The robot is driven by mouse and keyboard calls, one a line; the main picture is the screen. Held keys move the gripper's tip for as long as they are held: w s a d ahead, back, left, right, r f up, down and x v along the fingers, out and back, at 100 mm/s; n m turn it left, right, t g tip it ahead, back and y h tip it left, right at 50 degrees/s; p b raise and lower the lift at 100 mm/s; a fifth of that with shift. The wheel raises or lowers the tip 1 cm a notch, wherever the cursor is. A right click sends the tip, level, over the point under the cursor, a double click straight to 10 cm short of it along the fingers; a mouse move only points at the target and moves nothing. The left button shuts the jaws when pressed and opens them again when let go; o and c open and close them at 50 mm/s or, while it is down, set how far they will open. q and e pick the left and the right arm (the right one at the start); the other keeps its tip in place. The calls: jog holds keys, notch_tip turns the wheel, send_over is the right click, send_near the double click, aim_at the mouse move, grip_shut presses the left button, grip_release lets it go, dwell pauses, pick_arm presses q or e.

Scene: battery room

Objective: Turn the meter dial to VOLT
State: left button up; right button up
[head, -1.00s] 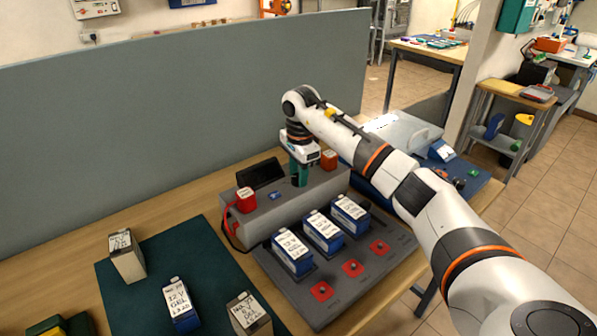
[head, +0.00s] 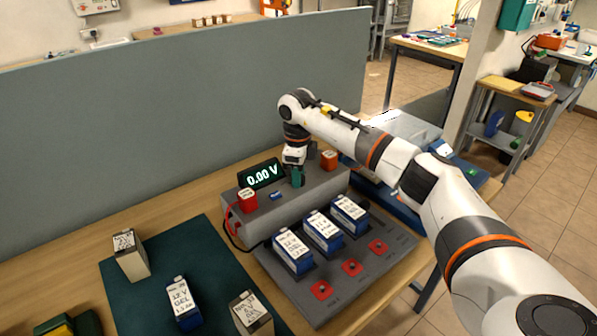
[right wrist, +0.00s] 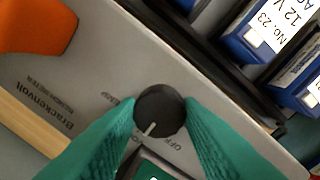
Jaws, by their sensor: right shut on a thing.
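The meter (head: 322,190) is a long grey box on the bench. Its display (head: 262,175) is lit and reads 0.00 V. In the right wrist view the meter dial (right wrist: 161,96) is a round black knob with a white pointer line towards the bottom of the picture. The lettering around it is partly covered, so I cannot read which label the pointer meets. My right gripper (head: 298,181) is over the meter's top, its green fingers shut on the dial from both sides. My left gripper is not in view.
Blue batteries (head: 323,231) stand in a grey tray (head: 335,306) in front of the meter, near red square pieces (head: 351,267). A red clamp (head: 247,200) and an orange one (head: 329,159) sit on the meter. More batteries stand on a green mat (head: 215,287).

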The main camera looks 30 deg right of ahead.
jog(key=shift+m, duration=0.5)
jog(key=o, duration=1)
jog(key=shift+c, duration=0.2)
notch_tip(320, 180, up, 12)
jog(key=b, duration=0.2)
jog(key=shift+s+a, duration=0.2)
jog(key=shift+a, duration=0.1)
